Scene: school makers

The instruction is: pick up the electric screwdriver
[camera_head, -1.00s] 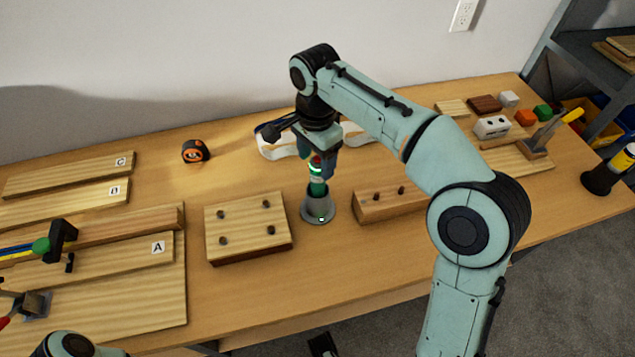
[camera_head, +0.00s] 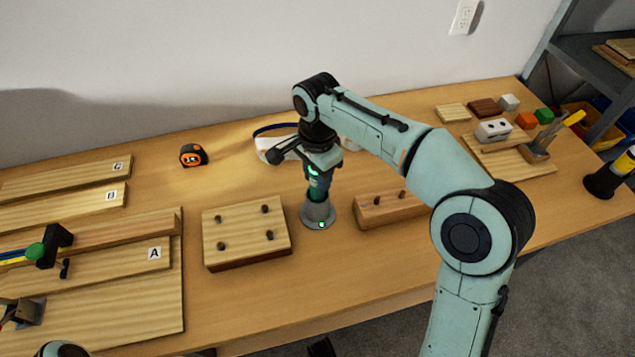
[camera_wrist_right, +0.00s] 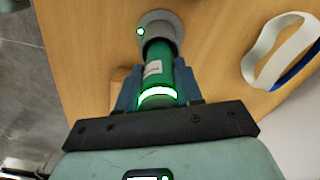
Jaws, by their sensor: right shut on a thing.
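The electric screwdriver (camera_head: 318,188) is green with a glowing green ring. It stands upright in a grey round base (camera_head: 318,213) on the table, between two wooden blocks. My right gripper (camera_head: 316,172) has come down over its top from above and is shut on it. In the right wrist view the screwdriver (camera_wrist_right: 158,75) lies between the blue fingers, and its far end sits in the grey base (camera_wrist_right: 160,28). My left gripper is not in view; only a bit of my left arm shows at the bottom left.
A wooden block with pegs (camera_head: 247,232) stands left of the base, and another block (camera_head: 390,208) stands close on its right. A white strap-like item (camera_head: 268,146) lies behind. A tape measure (camera_head: 193,155) is at the back left. Boards and clamps fill the left side.

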